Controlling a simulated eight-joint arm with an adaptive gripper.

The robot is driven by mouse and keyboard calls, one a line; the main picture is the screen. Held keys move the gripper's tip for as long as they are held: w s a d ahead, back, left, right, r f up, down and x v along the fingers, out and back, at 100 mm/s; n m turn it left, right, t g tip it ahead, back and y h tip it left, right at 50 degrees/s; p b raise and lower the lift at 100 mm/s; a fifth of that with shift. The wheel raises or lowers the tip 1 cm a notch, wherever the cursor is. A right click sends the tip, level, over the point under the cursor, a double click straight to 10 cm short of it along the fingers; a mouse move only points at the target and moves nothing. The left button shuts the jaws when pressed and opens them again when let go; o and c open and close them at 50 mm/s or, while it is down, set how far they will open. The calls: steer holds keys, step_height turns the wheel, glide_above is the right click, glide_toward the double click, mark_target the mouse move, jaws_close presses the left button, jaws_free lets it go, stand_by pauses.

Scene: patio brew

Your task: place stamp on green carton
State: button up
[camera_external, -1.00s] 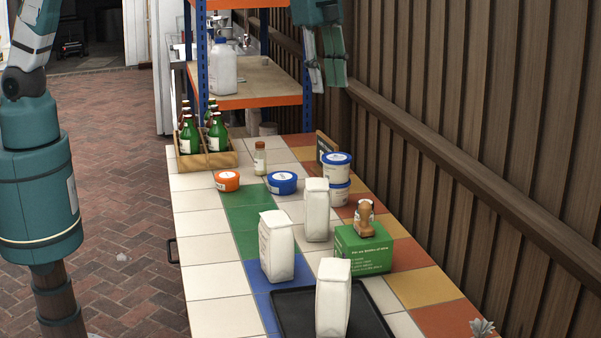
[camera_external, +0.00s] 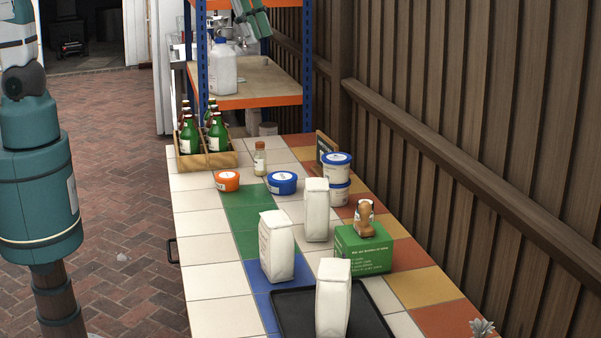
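The stamp (camera_external: 366,220), with a brown wooden handle, stands upright on top of the green carton (camera_external: 352,252). The carton sits on the tiled table at the right, behind the black tray. My gripper (camera_external: 258,24) is at the top edge of the view, high above the far end of the table and in front of the shelf. It is well away from the stamp and the carton. Only part of it shows, and I cannot make out whether its fingers are apart.
Blue-lidded tubs (camera_external: 337,167), an orange tub (camera_external: 227,181) and a bottle crate (camera_external: 222,159) stand farther back. A shelf (camera_external: 250,98) rises behind the table, and a wooden fence (camera_external: 480,130) runs along the right.

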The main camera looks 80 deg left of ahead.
steer(key=s+a+f+n+t, duration=0.1)
steer(key=s+a+f+n, duration=0.1)
steer(key=s+a, duration=0.6)
steer(key=s+a+f+n+t+y, duration=0.1)
steer(key=s+a+n, duration=0.4)
steer(key=s, duration=1.1)
steer(key=a+f+t, duration=0.1)
steer(key=a+f, duration=0.1)
steer(key=a, duration=0.1)
steer(key=shift+a+f+t, duration=0.25)
steer(key=shift+a+t, duration=0.05)
steer(key=shift+a, duration=0.05)
steer(key=shift+s+f, duration=0.1)
